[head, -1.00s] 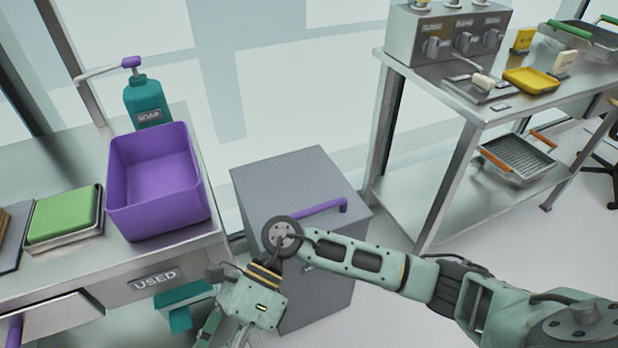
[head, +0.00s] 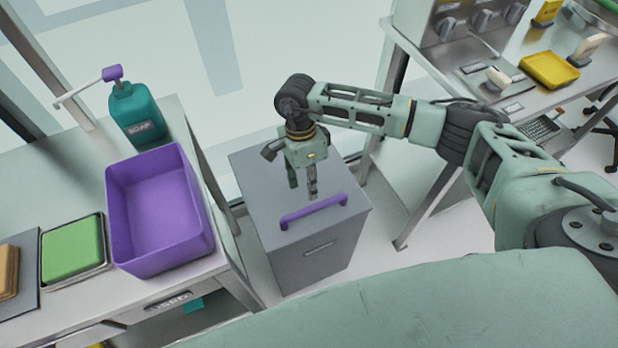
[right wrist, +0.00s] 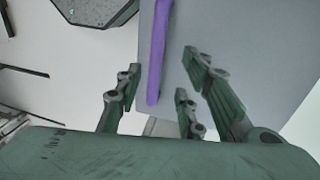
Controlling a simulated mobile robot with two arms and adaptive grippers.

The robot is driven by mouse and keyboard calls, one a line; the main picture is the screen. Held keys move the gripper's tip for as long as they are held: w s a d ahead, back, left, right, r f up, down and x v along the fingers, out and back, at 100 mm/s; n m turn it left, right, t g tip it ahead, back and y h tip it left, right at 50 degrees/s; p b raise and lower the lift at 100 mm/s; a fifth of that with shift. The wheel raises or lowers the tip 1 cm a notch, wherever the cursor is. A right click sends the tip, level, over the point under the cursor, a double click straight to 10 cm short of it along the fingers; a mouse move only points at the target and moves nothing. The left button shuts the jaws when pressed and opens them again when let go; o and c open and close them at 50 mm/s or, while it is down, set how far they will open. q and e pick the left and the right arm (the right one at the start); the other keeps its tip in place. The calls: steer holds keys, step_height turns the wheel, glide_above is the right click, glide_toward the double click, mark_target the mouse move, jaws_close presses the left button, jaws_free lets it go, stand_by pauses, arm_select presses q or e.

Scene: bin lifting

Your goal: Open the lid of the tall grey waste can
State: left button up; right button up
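The tall grey waste can (head: 298,262) stands on the floor between two counters, its flat grey lid (head: 253,178) lying shut. A purple bar handle (head: 314,212) runs along the front part of the lid. My right gripper (head: 303,190) points down over the lid, just behind the handle in the head view. Its fingers are apart and empty. In the right wrist view the purple handle (right wrist: 158,50) shows between the spread fingers of my right gripper (right wrist: 160,78). I cannot tell whether they touch it. My left gripper is out of view.
The left counter carries a purple bin (head: 160,212), a teal soap bottle (head: 135,115) and a green sponge (head: 72,248) on a tray. A steel table on the right holds a yellow tray (head: 549,70) and a box with knobs (head: 455,25). Floor shows right of the can.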

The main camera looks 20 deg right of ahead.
mark_target(310, 206)
steer(key=x, duration=0.5)
steer(key=p+x, duration=0.1)
steer(key=x, duration=0.1)
steer(key=shift+s+f, duration=0.1)
steer(key=shift+s, duration=0.25)
jaws_close()
steer(key=shift+w, duration=0.1)
